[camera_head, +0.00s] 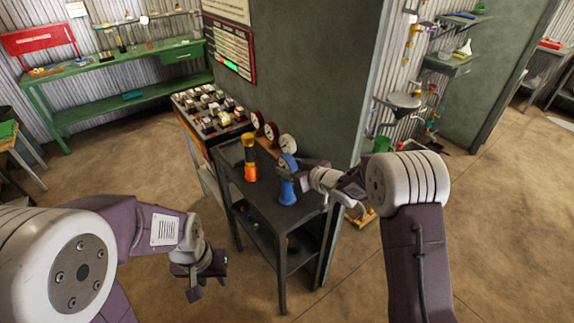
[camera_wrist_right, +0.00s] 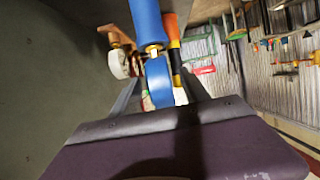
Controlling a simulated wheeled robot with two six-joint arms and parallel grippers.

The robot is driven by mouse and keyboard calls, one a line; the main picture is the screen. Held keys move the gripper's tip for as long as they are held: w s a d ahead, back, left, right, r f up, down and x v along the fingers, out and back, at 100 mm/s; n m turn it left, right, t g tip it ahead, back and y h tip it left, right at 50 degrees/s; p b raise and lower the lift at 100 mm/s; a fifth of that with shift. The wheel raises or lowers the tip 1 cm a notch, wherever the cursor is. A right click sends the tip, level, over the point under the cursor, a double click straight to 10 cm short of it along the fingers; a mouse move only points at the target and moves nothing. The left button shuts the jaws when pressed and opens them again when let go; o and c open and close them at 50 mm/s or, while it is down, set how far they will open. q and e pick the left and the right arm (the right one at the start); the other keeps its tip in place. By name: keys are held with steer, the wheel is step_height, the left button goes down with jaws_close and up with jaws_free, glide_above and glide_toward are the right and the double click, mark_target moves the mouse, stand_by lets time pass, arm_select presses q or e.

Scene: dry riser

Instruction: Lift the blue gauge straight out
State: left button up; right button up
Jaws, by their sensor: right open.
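The blue gauge (camera_head: 287,163) is a round dial upright on top of a blue post (camera_head: 287,190) on the dark cart (camera_head: 262,200). In the right wrist view, which appears upside down, the blue gauge (camera_wrist_right: 158,82) shows edge-on with a brass fitting between it and the post (camera_wrist_right: 147,20). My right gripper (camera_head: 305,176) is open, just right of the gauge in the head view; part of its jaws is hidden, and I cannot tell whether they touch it. My left gripper (camera_head: 207,277) hangs low at the left, away from the cart; its jaw opening is unclear.
An orange and black tool (camera_head: 250,160) stands left of the gauge. A white gauge (camera_head: 287,143) and red gauges (camera_head: 270,131) sit on a wooden strip by the grey wall (camera_head: 310,75). A tray of small parts (camera_head: 213,108) lies behind. The floor (camera_head: 130,160) at left is clear.

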mark_target(283, 164)
steer(key=shift+a, duration=0.1)
steer(key=p+x, duration=0.1)
steer(key=x, duration=0.3)
steer(key=shift+a, duration=0.1)
steer(key=shift+w+a+f, duration=0.15)
steer(key=shift+w+f, duration=0.05)
steer(key=shift+w, duration=0.2)
steer(key=shift+s+r, duration=0.1)
steer(key=shift+s, duration=0.05)
steer(key=c, duration=0.9)
jaws_close()
